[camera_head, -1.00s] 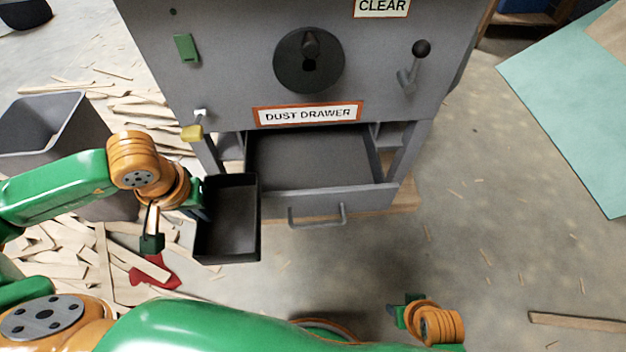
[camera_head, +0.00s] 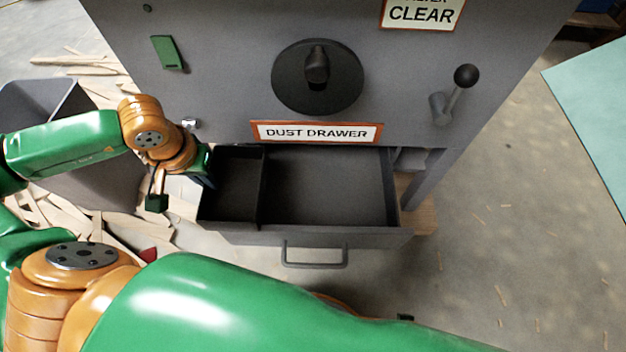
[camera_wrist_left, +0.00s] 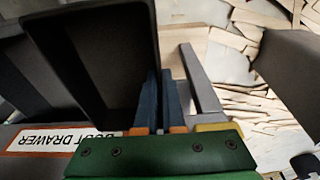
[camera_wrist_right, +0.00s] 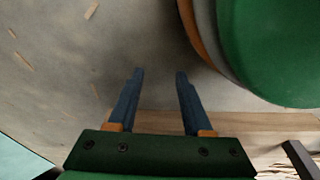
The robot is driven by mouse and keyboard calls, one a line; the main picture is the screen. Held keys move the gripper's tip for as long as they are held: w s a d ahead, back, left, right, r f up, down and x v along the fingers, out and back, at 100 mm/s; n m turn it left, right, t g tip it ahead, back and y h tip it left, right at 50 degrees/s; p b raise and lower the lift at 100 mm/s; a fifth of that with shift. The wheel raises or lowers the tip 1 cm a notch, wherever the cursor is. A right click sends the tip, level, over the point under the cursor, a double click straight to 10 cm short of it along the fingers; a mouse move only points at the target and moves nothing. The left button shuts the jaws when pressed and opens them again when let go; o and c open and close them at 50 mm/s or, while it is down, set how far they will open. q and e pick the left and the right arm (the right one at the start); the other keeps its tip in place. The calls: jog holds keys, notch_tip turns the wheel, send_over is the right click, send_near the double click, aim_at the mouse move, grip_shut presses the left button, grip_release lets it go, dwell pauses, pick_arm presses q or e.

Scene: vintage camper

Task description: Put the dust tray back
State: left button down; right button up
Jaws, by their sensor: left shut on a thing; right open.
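The dust tray (camera_head: 232,190) is a small dark, open, empty box. In the head view it is at the left end of the open dust drawer (camera_head: 330,236), overlapping the drawer's left part. I cannot tell whether it rests on the drawer floor or is held above it. My left gripper (camera_head: 205,168) is shut on the tray's left wall. In the left wrist view the blue fingers (camera_wrist_left: 163,100) pinch the wall of the tray (camera_wrist_left: 100,55). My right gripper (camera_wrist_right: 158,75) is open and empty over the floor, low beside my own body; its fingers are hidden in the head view.
The grey cabinet with the "DUST DRAWER" label (camera_head: 316,132) stands above the drawer. A black knob (camera_head: 318,76) and a lever (camera_head: 455,95) are on its front. A grey bin (camera_head: 85,160) and wood scraps lie left. The floor at right is mostly clear.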

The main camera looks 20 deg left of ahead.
pick_arm(q)
jog(key=w+d+p, duration=0.1)
jog(key=w+d, duration=0.7)
jog(key=d, duration=0.6)
jog(key=f+b, duration=0.2)
jog(key=f, duration=0.5)
jog(key=shift+w+f, duration=0.15)
jog(key=shift+w, duration=0.05)
notch_tip(320, 180, down, 4)
jog(key=shift+f+b, duration=0.1)
jog(key=shift+b, duration=0.8)
jog(key=shift+f, duration=0.15)
pick_arm(e)
jog(key=w+r, duration=0.1)
jog(key=w+a+r, duration=0.1)
jog(key=shift+w+a, duration=0.15)
jog(key=shift+w, duration=0.15)
pick_arm(q)
jog(key=shift+f, duration=0.1)
jog(key=c, duration=1)
grip_release()
pick_arm(e)
jog(key=shift+w+r, duration=0.15)
jog(key=shift+r, duration=0.05)
